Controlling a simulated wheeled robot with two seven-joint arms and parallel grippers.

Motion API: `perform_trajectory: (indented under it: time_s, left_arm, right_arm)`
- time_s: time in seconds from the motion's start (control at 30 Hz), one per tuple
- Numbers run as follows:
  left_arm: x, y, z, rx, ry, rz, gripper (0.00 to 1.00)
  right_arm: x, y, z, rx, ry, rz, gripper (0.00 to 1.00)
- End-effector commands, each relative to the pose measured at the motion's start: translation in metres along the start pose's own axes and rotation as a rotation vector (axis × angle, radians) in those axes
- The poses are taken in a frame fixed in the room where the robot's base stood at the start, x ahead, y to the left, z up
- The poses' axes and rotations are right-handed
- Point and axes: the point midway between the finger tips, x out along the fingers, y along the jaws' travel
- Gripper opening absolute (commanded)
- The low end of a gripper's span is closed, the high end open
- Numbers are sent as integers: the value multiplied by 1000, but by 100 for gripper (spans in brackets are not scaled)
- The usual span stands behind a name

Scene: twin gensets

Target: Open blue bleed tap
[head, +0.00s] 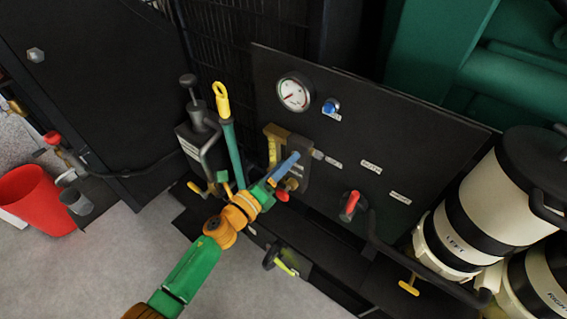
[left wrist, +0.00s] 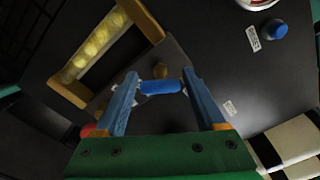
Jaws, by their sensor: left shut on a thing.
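The blue bleed tap handle (left wrist: 160,87) shows in the left wrist view as a short blue bar across the gap between my fingers, with a brass fitting just beyond it. My left gripper (left wrist: 158,80) has a blue finger at each end of the bar and is shut on it. In the head view my left gripper (head: 289,163) reaches up from the lower left to the grey block on the black panel (head: 385,130). There the fingers hide most of the tap, and its turn angle is hard to tell. My right gripper is not in view.
A brass-framed yellow sight glass (head: 272,151) stands just left of the fingers. A gauge (head: 294,93) and a round blue knob (head: 330,107) sit above. A red-handled valve (head: 350,205) and white-black canisters (head: 462,228) stand right. A red bucket (head: 36,199) stands far left.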

Motion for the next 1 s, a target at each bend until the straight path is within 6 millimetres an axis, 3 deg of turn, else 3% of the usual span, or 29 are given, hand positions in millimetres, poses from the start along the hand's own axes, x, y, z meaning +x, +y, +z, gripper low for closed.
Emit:
perform_trajectory:
  time_s: [1.0]
  left_arm:
    - [0,2,-2,-894,1,5,16]
  right_arm:
    - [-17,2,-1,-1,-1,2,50]
